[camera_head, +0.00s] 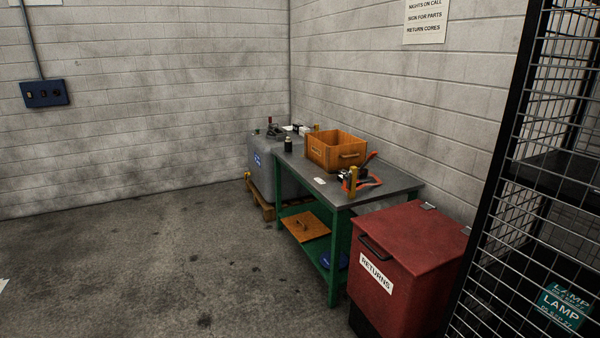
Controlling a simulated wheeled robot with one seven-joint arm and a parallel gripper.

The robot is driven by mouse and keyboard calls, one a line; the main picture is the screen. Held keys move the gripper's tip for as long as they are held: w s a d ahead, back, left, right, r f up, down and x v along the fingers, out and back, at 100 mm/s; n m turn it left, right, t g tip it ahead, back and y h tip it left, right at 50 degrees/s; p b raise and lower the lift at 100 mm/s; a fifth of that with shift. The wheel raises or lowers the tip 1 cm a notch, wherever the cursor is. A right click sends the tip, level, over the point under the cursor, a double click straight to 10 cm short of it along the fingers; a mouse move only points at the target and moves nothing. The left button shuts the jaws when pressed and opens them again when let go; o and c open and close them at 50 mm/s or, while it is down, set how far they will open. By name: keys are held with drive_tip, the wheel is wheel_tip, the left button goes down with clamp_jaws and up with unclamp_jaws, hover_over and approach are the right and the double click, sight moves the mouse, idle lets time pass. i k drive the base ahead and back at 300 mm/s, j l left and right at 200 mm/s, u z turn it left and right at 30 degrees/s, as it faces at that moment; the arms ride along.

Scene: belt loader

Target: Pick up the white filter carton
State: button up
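I cannot make out a white filter carton for certain. A small white item (303,130) shows at the back, near the far end of the green-legged bench, partly hidden and too small to identify. A small flat white piece (320,181) lies on the bench top near its left edge. My gripper is not in view.
The bench (340,192) holds an orange wooden box (322,152) and orange-handled tools (362,180). A grey tank (262,165) stands behind. A red RETURNS bin (405,255) and wire cage (530,190) are right.

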sight(302, 130)
drive_tip(key=i+j+u, duration=0.3)
drive_tip(key=i, duration=0.25)
drive_tip(key=i+j+u, duration=0.2)
drive_tip(key=i+u, duration=0.15)
drive_tip(key=i, duration=0.2)
drive_tip(key=i+u, duration=0.3)
drive_tip(key=i, duration=0.25)
drive_tip(key=i+j, duration=0.1)
drive_tip(key=i, duration=3.65)
drive_tip(key=i+z, duration=0.45)
drive_tip(key=i, duration=0.25)
drive_tip(key=i+j+z, duration=0.15)
drive_tip(key=i+z, duration=0.35)
drive_tip(key=i, duration=0.2)
drive_tip(key=i+z, duration=0.55)
drive_tip(key=i+l, duration=0.05)
drive_tip(key=i, duration=0.05)
